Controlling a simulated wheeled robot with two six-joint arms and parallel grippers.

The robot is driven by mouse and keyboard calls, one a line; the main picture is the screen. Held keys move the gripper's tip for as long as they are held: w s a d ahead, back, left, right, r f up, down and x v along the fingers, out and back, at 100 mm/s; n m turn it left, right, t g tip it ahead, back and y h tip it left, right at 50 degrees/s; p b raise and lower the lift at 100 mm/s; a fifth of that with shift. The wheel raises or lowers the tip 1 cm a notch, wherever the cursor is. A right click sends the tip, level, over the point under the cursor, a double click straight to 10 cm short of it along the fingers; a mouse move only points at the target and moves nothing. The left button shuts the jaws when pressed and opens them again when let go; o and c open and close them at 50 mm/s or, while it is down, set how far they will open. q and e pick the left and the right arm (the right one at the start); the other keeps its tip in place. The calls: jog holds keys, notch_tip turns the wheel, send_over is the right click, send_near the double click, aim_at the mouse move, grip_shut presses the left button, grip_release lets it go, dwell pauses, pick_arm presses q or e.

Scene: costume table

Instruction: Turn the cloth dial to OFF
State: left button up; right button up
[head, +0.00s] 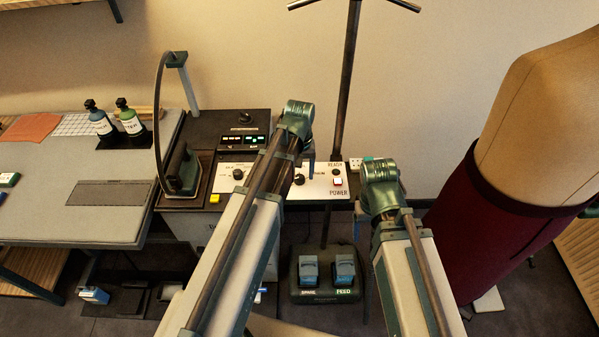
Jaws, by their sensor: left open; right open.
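A white control panel (262,170) runs along the front of the dark ironing station.
A lit power switch (338,181) is at the panel's right. An iron (183,170) stands on the left. A pedal unit (328,287) is on the floor below. A dark pole (347,75) rises behind, and a dress form (535,150) stands at the right.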

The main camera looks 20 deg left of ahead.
aim_at(300, 178)
pick_arm(q)
notch_tip(300, 178, up, 13)
jog(key=p, duration=1.2)
jog(key=s+d+f+m+b, duration=0.3)
jog(key=s+d+f+b, duration=0.2)
jog(key=s, duration=0.2)
jog(key=s+d+f+m+y+b, duration=0.1)
jog(key=s+d+f+m+b, duration=0.3)
jog(key=s, duration=0.3)
jog(key=shift+s+d+f+b, duration=0.35)
jog(key=shift+d+f+b, duration=0.25)
jog(key=shift+d, duration=0.25)
